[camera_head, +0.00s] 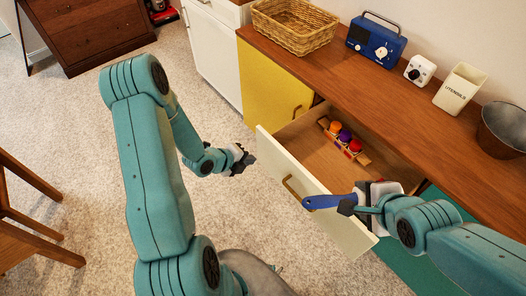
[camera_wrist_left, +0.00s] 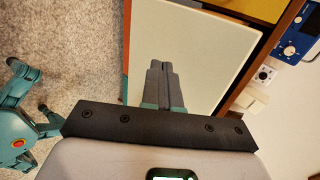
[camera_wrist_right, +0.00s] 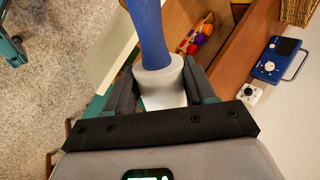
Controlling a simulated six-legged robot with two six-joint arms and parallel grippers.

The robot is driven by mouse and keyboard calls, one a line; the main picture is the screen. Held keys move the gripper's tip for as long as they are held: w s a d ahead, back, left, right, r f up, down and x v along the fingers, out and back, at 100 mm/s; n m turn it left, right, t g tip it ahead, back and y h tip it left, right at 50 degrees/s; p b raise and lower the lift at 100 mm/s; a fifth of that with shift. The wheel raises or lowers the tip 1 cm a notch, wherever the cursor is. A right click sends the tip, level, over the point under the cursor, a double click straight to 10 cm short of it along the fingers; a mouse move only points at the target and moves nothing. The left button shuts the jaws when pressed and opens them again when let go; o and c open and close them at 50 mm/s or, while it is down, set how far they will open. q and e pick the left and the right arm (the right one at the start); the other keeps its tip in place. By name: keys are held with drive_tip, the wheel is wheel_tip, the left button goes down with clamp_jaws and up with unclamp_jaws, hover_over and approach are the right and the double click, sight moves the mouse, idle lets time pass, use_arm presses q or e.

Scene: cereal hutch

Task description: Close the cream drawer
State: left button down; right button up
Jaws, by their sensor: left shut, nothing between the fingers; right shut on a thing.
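The cream drawer (camera_head: 318,198) is pulled out from the hutch, with a brass handle (camera_head: 291,187) on its front. Its front panel also shows in the right wrist view (camera_wrist_right: 107,50). Inside lies a small rack with several orange, purple and red items (camera_head: 345,138). My left gripper (camera_head: 249,158) is shut and empty, just left of the drawer front's far end and apart from it. My right gripper (camera_head: 350,205) is shut on a blue-handled tool (camera_wrist_right: 150,35), held over the near part of the drawer. The tool's handle points left across the drawer front's top edge.
On the wooden counter (camera_head: 400,95) stand a wicker basket (camera_head: 295,25), a blue radio (camera_head: 375,40), a white cube-like device (camera_head: 419,69), a cream utensils holder (camera_head: 460,88) and a dark metal pot (camera_head: 505,128). A yellow door (camera_head: 270,88) is beside the drawer. Carpet in front is clear.

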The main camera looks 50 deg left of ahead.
sight(267, 153)
use_arm(q)
drive_tip(key=w, duration=0.2)
drive_tip(key=w+p, duration=0.1)
drive_tip(key=w, duration=0.1)
drive_tip(key=shift+d+f, duration=0.15)
drive_tip(key=shift+f, duration=0.25)
use_arm(e)
drive_tip(key=shift+r, duration=0.5)
use_arm(q)
drive_tip(key=shift+w, duration=0.45)
use_arm(e)
drive_tip(key=shift+a, duration=0.15)
use_arm(q)
drive_tip(key=shift+w, duration=0.1)
